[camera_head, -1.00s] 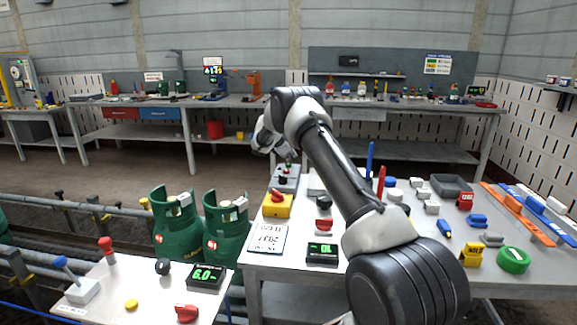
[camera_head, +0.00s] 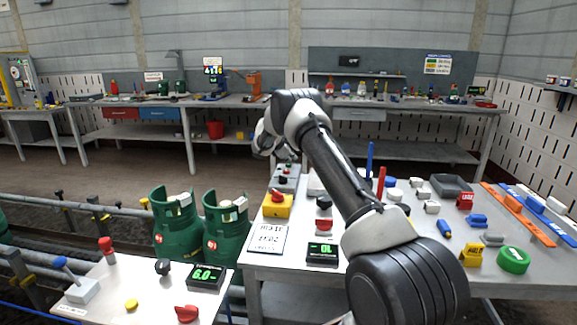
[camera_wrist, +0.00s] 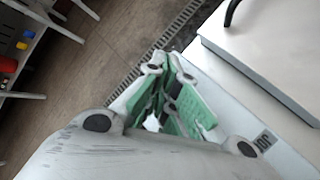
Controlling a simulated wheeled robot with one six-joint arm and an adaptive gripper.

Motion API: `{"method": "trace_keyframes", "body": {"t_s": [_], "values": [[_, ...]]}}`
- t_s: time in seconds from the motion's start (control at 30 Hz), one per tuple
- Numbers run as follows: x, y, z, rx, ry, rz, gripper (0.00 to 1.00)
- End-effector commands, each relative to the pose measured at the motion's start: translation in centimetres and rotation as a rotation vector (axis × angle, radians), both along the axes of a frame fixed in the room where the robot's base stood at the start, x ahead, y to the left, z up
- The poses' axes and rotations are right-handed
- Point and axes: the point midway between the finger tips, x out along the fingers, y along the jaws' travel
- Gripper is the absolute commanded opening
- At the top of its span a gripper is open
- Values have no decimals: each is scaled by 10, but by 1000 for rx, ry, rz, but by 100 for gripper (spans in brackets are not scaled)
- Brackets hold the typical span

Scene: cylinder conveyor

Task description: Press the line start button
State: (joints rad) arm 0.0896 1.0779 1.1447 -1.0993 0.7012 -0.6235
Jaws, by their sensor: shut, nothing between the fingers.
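A small grey control box (camera_head: 284,180) with red and dark knobs or buttons stands at the far left corner of the white table, below my wrist. I cannot tell which of its parts, if any, is the line start button. In the head view my gripper is mostly hidden by my wrist. In the wrist view my gripper (camera_wrist: 168,112) is shut and empty, with green finger sides. It is over a pale surface with a dark label (camera_wrist: 264,141); whether it touches anything cannot be told.
The white table (camera_head: 272,262) also bears a yellow box with a red knob (camera_head: 277,203), a digital display (camera_head: 322,252) and several loose parts. Another panel at the front left carries a yellow button (camera_head: 131,305) and a red knob (camera_head: 187,313). Green gas cylinders (camera_head: 176,232) stand between.

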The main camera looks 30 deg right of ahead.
Motion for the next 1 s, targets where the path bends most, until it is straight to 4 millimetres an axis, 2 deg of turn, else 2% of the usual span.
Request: {"method": "trace_keyframes", "body": {"t_s": [0.73, 1.0], "values": [[0, 0, -6, 1, 1, 1, 0], [0, 0, 3, 0, 0, 0, 0]]}}
